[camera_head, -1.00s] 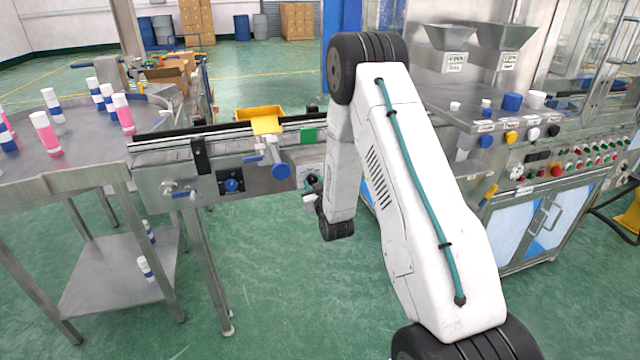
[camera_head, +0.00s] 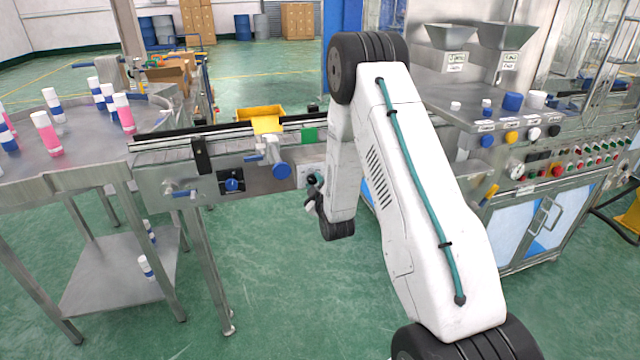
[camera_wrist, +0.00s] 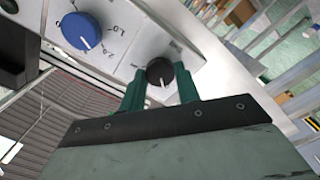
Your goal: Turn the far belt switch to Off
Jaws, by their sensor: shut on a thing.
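The black switch knob (camera_wrist: 159,70) with a white pointer line sits on a pale panel in the wrist view. Its pointer faces down toward my gripper in that picture. My gripper (camera_wrist: 161,88) is shut on this knob, with one green finger on each side of it. The labels beside the knob are too small or hidden to read. In the head view my gripper (camera_head: 313,190) is at the front side of the conveyor, partly hidden behind my arm, and the knob cannot be made out there.
A blue dial (camera_wrist: 81,31) with a number scale is beside the knob on the same panel. The conveyor (camera_head: 150,160) carries a yellow chute (camera_head: 266,124) and a blue-ended clamp (camera_head: 281,170). A round table (camera_head: 60,178) with cans stands left. The floor in front is clear.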

